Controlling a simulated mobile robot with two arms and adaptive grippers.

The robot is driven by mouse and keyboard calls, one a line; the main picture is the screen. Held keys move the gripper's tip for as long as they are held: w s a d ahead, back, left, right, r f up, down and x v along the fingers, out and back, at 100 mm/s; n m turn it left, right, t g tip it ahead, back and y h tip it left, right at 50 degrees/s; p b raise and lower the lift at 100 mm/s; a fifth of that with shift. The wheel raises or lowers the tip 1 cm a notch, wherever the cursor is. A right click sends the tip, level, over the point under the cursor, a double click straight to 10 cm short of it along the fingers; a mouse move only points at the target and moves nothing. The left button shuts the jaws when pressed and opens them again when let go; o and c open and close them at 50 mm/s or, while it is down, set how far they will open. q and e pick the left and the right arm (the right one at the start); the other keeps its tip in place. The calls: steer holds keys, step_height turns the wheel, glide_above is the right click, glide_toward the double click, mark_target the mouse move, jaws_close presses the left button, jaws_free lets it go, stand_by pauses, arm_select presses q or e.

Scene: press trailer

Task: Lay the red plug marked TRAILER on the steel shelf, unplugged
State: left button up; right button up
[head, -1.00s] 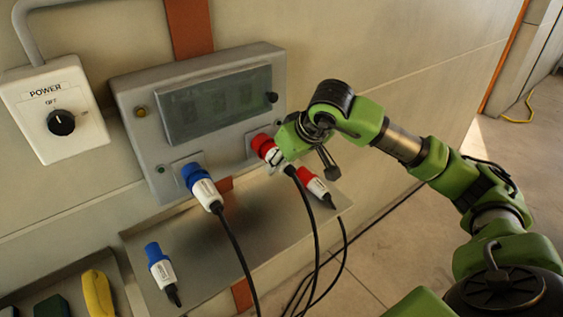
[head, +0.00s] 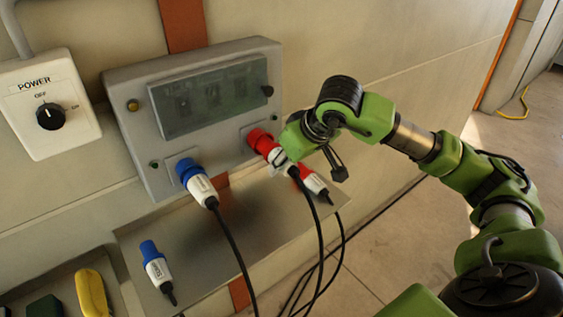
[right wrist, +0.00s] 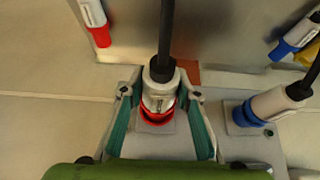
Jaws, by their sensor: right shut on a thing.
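A red plug (head: 263,143) with a white body is at the right-hand socket of the grey panel box; a black cable hangs from it. My right gripper (head: 286,158) is shut on it; in the right wrist view my right gripper (right wrist: 158,108) has its fingers on either side of the plug's white body (right wrist: 158,93). Its red ring is close to the socket face; I cannot tell whether it is fully seated. A second red plug (head: 311,182) lies on the right of the steel shelf (head: 215,228). Plug lettering is unreadable. My left gripper is not in view.
A blue plug (head: 196,182) is in the left socket of the panel box (head: 135,152). Another blue plug (head: 155,262) lies on the shelf's left. The shelf's middle is bare. Cables hang over its front edge. A POWER switch box (head: 85,130) is on the wall.

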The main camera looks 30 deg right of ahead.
mark_target(296, 176)
steer(key=shift+s, duration=0.15)
steer(key=shift+s+d+r+b, duration=0.1)
steer(key=shift+s+b, duration=0.7)
steer(key=shift+s, duration=0.35)
steer(key=shift+s+d+b, duration=0.1)
steer(key=shift+s+b, duration=0.65)
steer(key=shift+s, duration=0.4)
